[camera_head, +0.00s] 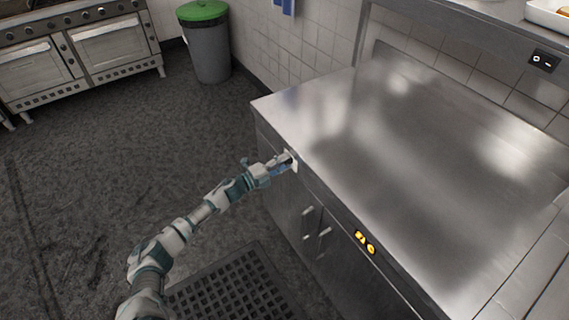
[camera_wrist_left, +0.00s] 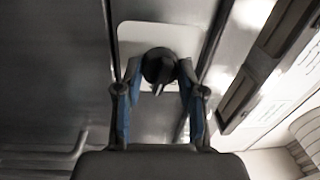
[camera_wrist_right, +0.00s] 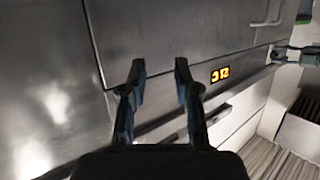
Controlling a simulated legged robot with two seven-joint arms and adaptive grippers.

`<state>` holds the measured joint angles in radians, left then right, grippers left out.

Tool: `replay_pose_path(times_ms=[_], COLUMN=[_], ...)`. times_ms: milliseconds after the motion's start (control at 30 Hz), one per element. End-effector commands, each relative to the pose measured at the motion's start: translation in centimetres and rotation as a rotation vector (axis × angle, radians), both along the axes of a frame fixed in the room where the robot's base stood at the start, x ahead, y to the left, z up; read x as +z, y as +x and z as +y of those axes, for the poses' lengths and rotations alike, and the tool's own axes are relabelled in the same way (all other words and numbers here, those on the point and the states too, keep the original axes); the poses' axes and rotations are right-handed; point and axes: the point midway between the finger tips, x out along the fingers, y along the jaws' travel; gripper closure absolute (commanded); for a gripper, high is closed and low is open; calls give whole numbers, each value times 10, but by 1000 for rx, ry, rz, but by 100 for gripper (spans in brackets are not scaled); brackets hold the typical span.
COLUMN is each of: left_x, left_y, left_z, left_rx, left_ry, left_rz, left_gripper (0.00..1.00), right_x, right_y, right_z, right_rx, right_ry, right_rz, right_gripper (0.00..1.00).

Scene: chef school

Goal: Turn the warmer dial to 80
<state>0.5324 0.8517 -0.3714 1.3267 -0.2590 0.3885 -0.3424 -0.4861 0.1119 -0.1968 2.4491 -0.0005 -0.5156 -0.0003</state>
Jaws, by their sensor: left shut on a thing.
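The warmer dial (camera_wrist_left: 159,64) is a dark round knob on a pale plate (camera_wrist_left: 130,42) in the left wrist view. My left gripper (camera_wrist_left: 160,88) is shut on the dial, with one blue-padded finger on each side of it. In the head view my left gripper (camera_head: 283,163) reaches the counter front near its far end and hides the dial; a bit of the pale plate shows. An orange lit display (camera_head: 365,242) is on the same front; its digits are too small to read surely. My right gripper (camera_wrist_right: 159,75) is open and empty, seen in its wrist view.
The steel counter top (camera_head: 400,140) is bare. Cabinet door handles (camera_head: 312,222) stick out below the dial's level. A floor grate (camera_head: 235,290) lies beneath my left arm. A grey bin with a green lid (camera_head: 205,40) and ovens (camera_head: 75,50) stand farther back.

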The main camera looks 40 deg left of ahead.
Motion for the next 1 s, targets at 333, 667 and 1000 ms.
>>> replay_pose_path(times_ms=[333,667,1000], left_x=[-11,-14,-15], left_y=[-1,-1,-1], left_z=[-1,-1,0], left_rx=[-3,-8,-11], left_ry=[306,571,747], left_rz=[-113,-222,-292], left_gripper=[96,96,96], right_x=[25,52,73], right_y=[11,15,12], right_z=[7,12,13], right_rx=[3,5,5], right_ry=[57,115,159], right_rz=[-193,-392,-535], right_gripper=[69,69,69])
